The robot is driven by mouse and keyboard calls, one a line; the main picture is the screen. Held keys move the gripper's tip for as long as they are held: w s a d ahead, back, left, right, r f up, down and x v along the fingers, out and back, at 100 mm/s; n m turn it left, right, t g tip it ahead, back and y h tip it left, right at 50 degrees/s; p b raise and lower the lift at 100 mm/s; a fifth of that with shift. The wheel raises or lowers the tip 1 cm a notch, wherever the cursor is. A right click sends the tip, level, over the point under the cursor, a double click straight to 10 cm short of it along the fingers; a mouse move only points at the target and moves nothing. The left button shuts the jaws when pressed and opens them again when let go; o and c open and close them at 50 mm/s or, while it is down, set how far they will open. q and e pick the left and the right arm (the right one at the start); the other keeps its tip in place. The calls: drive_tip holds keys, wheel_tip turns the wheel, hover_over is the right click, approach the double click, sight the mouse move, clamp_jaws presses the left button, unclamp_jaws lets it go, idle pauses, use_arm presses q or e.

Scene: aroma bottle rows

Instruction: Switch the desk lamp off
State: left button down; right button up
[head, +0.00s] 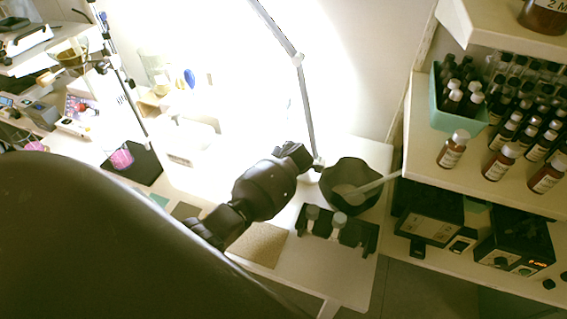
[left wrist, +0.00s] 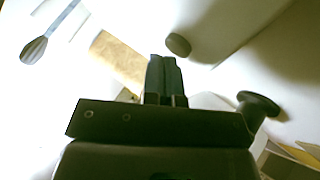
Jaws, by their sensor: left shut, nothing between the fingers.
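The desk lamp (head: 306,105) has a thin jointed grey arm that rises from the bench and leaves the top of the head view. Its head is out of frame; a strong white glare covers the wall and bench beside it. My left gripper (head: 303,155) is at the foot of the lamp arm, pointing toward it. In the left wrist view its fingers (left wrist: 164,75) are closed together with nothing between them. A small dark round disc (left wrist: 178,44) shows just beyond the fingertips; I cannot tell whether it is the lamp's switch. My right gripper is not in view.
A dark bowl (head: 341,204) with a pestle stands close to the right of my left gripper. A black rack (head: 357,236) with vials is in front of it. Shelves with brown bottles (head: 453,150) stand at the right. A cork mat (head: 262,243) lies on the bench.

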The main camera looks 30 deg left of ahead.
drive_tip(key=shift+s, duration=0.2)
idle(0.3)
use_arm(q)
drive_tip(key=shift+r+p, duration=0.3)
drive_tip(key=shift+r, duration=0.1)
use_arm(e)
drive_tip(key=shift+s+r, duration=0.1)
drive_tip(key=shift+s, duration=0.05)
use_arm(q)
drive_tip(key=shift+r, duration=0.15)
wheel_tip(320, 180, up, 2)
drive_tip(key=shift+r+p, duration=0.1)
drive_tip(key=shift+p, duration=0.75)
drive_tip(key=shift+r+p, duration=0.75)
drive_tip(key=shift+r, duration=0.2)
drive_tip(key=shift+r+p, duration=0.65)
drive_tip(key=shift+r, duration=0.1)
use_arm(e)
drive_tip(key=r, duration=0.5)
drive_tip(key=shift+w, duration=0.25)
